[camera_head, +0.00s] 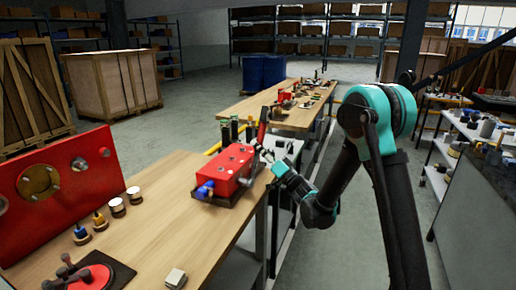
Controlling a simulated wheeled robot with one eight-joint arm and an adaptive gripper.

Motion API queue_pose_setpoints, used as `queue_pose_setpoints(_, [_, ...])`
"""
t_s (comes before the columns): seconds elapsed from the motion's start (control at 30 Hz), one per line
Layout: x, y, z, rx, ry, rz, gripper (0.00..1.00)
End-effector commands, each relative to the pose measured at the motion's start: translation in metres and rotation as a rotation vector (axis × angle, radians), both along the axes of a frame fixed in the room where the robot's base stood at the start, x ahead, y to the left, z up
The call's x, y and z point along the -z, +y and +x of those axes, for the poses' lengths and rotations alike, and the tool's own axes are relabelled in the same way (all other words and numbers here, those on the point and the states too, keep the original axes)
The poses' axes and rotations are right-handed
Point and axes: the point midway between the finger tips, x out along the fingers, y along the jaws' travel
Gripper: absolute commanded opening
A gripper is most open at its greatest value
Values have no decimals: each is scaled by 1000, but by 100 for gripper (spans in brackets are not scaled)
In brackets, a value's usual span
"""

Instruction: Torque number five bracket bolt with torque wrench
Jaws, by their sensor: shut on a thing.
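My gripper (268,158) is at the right edge of the near wooden workbench, close beside a red block. It is small in the picture, and its fingers are hard to make out. It is shut on what looks like the torque wrench (262,124), a slim upright tool, red and dark, rising just above the gripper. The red block (232,163) sits on a dark base and has several small round marks on its top and a blue part (205,189) at its front left. I cannot tell which mark is the number five bracket bolt. The wrench's working end is not clear.
The workbench (165,215) carries a red upright panel (60,190), small knobs and cylinders, and a red disc (92,279) on a dark mat. Dark cylinders (225,133) stand behind the block. A second bench (250,108) lies beyond. The bench middle is mostly clear.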

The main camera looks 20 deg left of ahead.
Motion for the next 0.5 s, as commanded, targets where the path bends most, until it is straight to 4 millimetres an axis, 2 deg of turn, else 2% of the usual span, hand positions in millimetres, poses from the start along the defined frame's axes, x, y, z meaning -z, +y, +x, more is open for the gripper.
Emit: queue_pose_setpoints(0.5, [5,-4,9,-1,72,9,0])
